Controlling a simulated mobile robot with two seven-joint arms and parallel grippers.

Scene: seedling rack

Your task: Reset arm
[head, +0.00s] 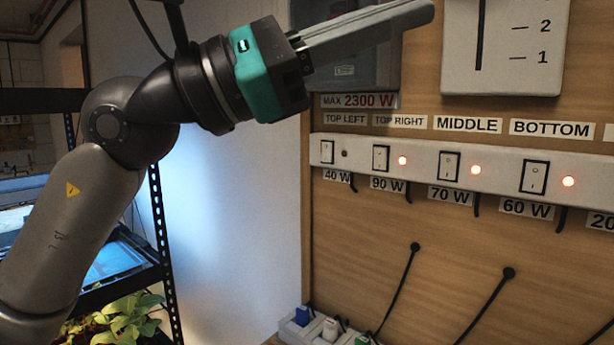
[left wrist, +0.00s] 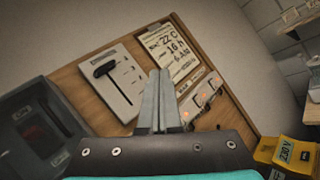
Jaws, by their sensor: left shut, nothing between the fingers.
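My left arm comes in from the left in the head view. Its gripper (head: 424,14) is shut and empty, pointing right in front of a dark grey box at the top of the wooden board. In the left wrist view the fingers (left wrist: 161,76) lie together with nothing between them. The fingers look apart from the switch strip (head: 420,165), which runs below. My right gripper is not in view.
The wooden board (head: 360,240) carries rocker switches; the top right, middle and bottom lamps glow red, the top left lamp is dark. Plugs (head: 325,325) stand below. A black rack (head: 160,215) with seedlings (head: 120,318) is at left. A yellow box (left wrist: 288,151) shows right.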

